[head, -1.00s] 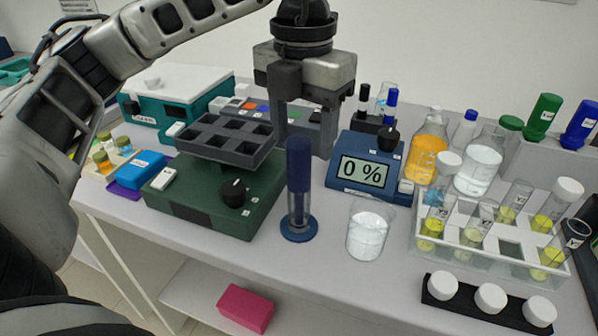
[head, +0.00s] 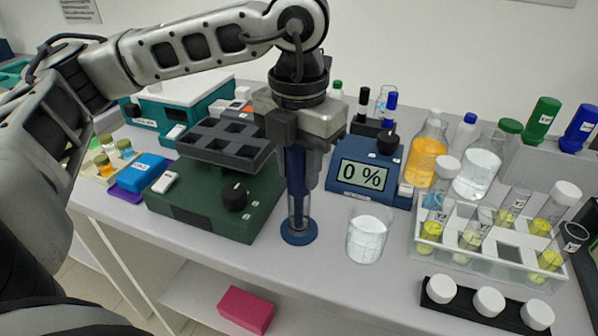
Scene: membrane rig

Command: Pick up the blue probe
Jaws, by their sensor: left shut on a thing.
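The blue probe (head: 297,180) is a dark blue cylinder standing upright in a clear holder with a round blue base (head: 299,233), near the middle of the bench in the head view. My left gripper (head: 302,170) points straight down over it and is shut on the upper part of the probe. The probe's top is hidden by the fingers and palm. The lower end is still inside the clear holder. My right gripper is not in view.
A green device with a dark tray (head: 227,145) stands close on the left. A clear tube rack (head: 487,257) stands farther right. The bench's front edge is near.

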